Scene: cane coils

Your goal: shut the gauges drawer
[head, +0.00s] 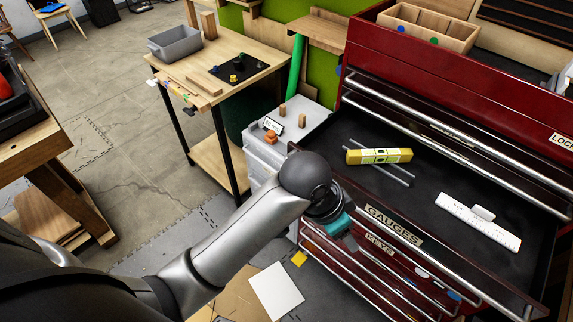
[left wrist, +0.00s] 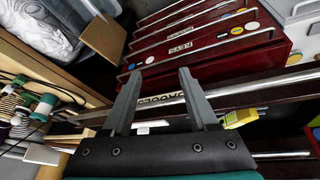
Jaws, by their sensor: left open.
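The gauges drawer (head: 425,180) is pulled well out of the red tool chest. Its black tray and its front label reading GAUGES (head: 393,225) show in the head view. A yellow spirit level (head: 379,156), clear rods and a white ruler (head: 478,222) lie inside. My left gripper (head: 347,238) is at the left end of the drawer front, partly hidden by my wrist. In the left wrist view my open fingers (left wrist: 160,92) point at the drawer front, with its silver handle bar (left wrist: 240,90) crossing by them. I cannot tell whether they touch it. My right gripper is not in view.
The keys drawer (head: 381,245) and other shut drawers are below. A grey cabinet (head: 300,125) with small wooden blocks stands beside the chest. A workbench (head: 225,60) with a grey bin (head: 175,43) is behind. Open floor (head: 115,135) lies to the left.

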